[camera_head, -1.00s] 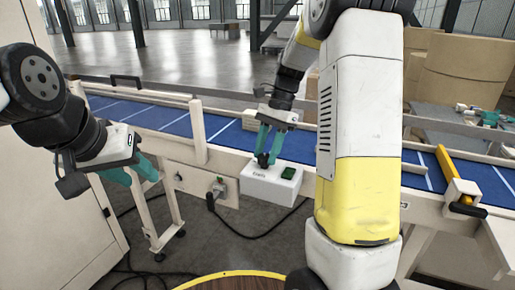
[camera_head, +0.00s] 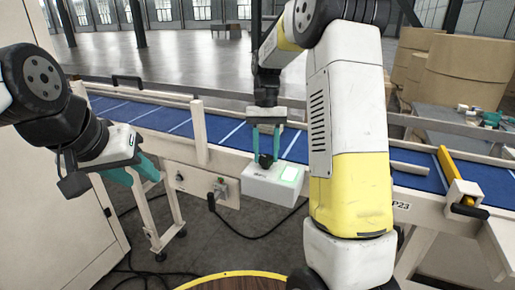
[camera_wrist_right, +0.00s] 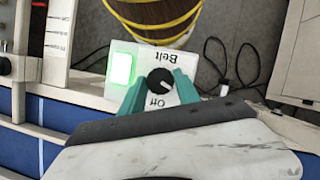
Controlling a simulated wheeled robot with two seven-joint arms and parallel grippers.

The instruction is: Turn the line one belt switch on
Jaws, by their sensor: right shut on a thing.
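The belt switch box (camera_head: 258,190) is a white box on the near side of the blue conveyor. In the right wrist view the box (camera_wrist_right: 190,58) reads "Belt" and "Off", upside down, and carries a black rotary knob (camera_wrist_right: 160,81). A square lamp (camera_wrist_right: 121,68) beside the knob glows bright green; it also glows in the head view (camera_head: 291,174). My right gripper (camera_head: 265,158) is shut on the knob, with its teal fingers on either side of it. My left gripper (camera_head: 146,178) is off to the left, away from the box; its teal fingers look apart and empty.
The blue conveyor belt (camera_head: 170,119) runs across behind the box. A panel with a plugged cable (camera_head: 218,188) is left of the box. A yellow bar (camera_head: 447,168) stands at right. Large brown rolls (camera_head: 468,68) are at the back right.

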